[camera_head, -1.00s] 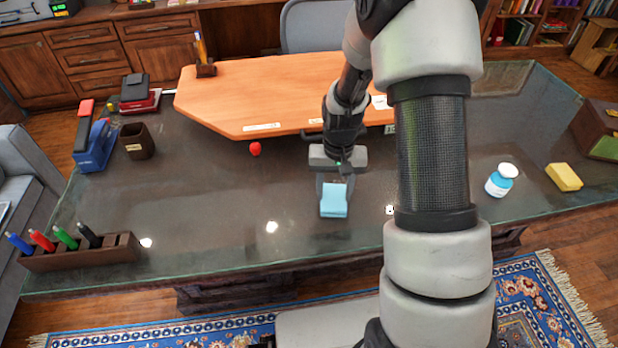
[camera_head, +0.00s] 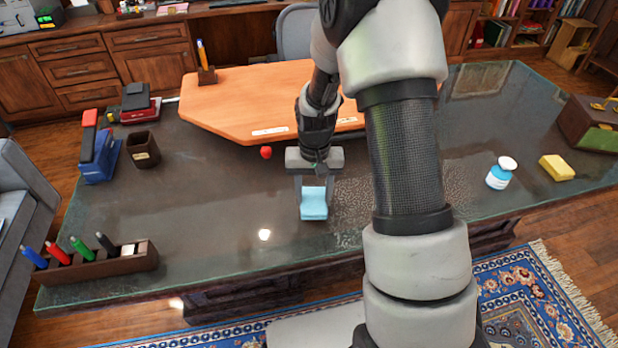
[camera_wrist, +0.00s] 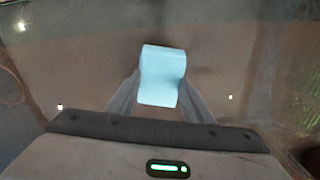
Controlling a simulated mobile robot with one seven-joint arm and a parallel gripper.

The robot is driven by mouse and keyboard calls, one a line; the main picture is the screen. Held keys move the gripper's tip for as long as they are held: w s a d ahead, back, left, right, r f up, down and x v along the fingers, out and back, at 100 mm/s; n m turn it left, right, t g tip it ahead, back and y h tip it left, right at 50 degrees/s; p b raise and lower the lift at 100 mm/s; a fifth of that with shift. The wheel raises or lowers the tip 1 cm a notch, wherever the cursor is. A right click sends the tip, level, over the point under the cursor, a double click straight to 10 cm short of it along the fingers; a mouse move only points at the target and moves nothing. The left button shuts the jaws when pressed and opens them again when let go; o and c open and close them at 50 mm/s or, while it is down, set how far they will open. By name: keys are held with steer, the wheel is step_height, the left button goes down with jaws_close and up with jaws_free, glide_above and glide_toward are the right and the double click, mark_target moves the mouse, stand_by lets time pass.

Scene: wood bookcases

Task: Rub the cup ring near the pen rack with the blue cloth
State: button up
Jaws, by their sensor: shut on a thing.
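The light blue cloth (camera_head: 314,207) is folded into a small pad. My gripper (camera_head: 314,188) is shut on it above the dark glass desktop, near its front middle. The wrist view also shows the cloth (camera_wrist: 162,78) between the two fingers; I cannot tell whether it touches the glass. The pen rack (camera_head: 110,266), a dark wooden block with several coloured pens, stands at the front left corner, well left of my gripper. No cup ring shows clearly in the head view. A faint curved mark (camera_wrist: 20,97) shows at the left edge of the wrist view; I cannot tell if it is the ring.
The desktop (camera_head: 210,200) is clear between cloth and rack. A red ball-like thing (camera_head: 266,152) lies by the orange wooden board (camera_head: 245,105). A blue stapler-like thing (camera_head: 98,150) and a dark cup (camera_head: 144,150) stand left. A bottle (camera_head: 500,173) and yellow sponge (camera_head: 557,167) are right.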

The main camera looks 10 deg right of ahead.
steer(key=shift+d+r, duration=0.2)
steer(key=shift+r, duration=0.65)
steer(key=shift+r+p, duration=1.95)
steer(key=shift+r, duration=0.6)
